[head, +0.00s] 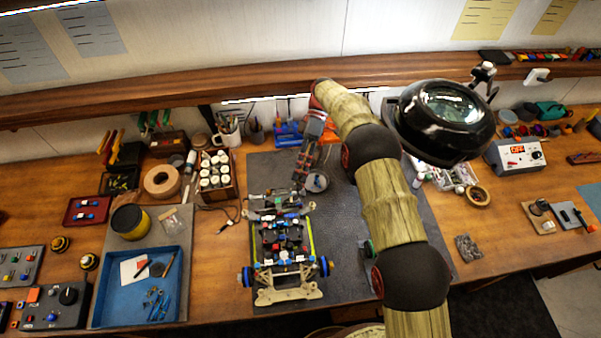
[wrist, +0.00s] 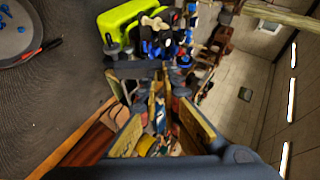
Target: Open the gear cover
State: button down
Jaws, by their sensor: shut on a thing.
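The racecar (head: 285,245) stands on the grey mat, with blue wheels, dark parts and a lime-green edge strip. My gripper (head: 299,184) points down at the car's far end, beside its dark cross parts. In the wrist view, the fingers of my gripper (wrist: 158,92) reach up from the bottom and are shut on a small part too dark and cluttered to make out. The car (wrist: 165,42) shows just past the fingertips, with lime-green, pale and blue parts. I cannot pick out the gear cover clearly in either view.
A small round dish (head: 317,183) with blue bits stands right of my gripper. A bottle rack (head: 216,175) and blue tray (head: 180,309) lie left. A black magnifier lamp (head: 440,140) hangs right of my arm.

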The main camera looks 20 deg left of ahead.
jog(key=c, duration=2)
grip_release()
jog(key=shift+s, duration=0.1)
